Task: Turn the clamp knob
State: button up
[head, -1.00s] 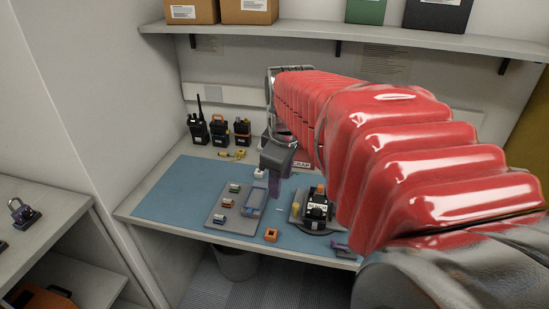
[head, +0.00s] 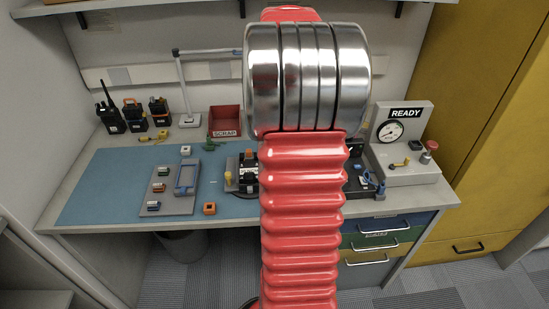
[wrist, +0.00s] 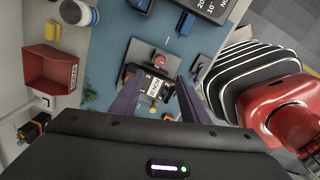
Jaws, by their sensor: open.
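A black clamp fixture (wrist: 153,83) with a white label stands on a grey plate in the wrist view, and it partly shows in the head view (head: 250,177) left of my arm. A round red knob (wrist: 160,60) sits at its far side in the wrist view; the arm hides that side in the head view. A small yellow knob (head: 228,177) stands left of the fixture. I cannot tell for sure which is the clamp knob. My gripper (wrist: 159,78) is open above the fixture, its two purple fingers apart with nothing held. The arm hides it in the head view.
A red scrap bin (head: 225,120) stands behind the blue mat (head: 100,190). A grey tray (head: 155,203) with small parts and an orange block (head: 209,208) lie to the left. A gauge box (head: 400,140) marked READY stands at the right. The mat's left part is clear.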

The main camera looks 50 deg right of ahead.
jog(key=f, duration=1.3)
jog(key=shift+w+d+f, duration=0.1)
jog(key=shift+w+f, duration=0.2)
jog(key=shift+f, duration=0.1)
jog(key=shift+c, duration=0.2)
jog(key=c, duration=0.9)
jog(key=shift+d, duration=0.2)
grip_shut()
jog(key=shift+a, duration=0.1)
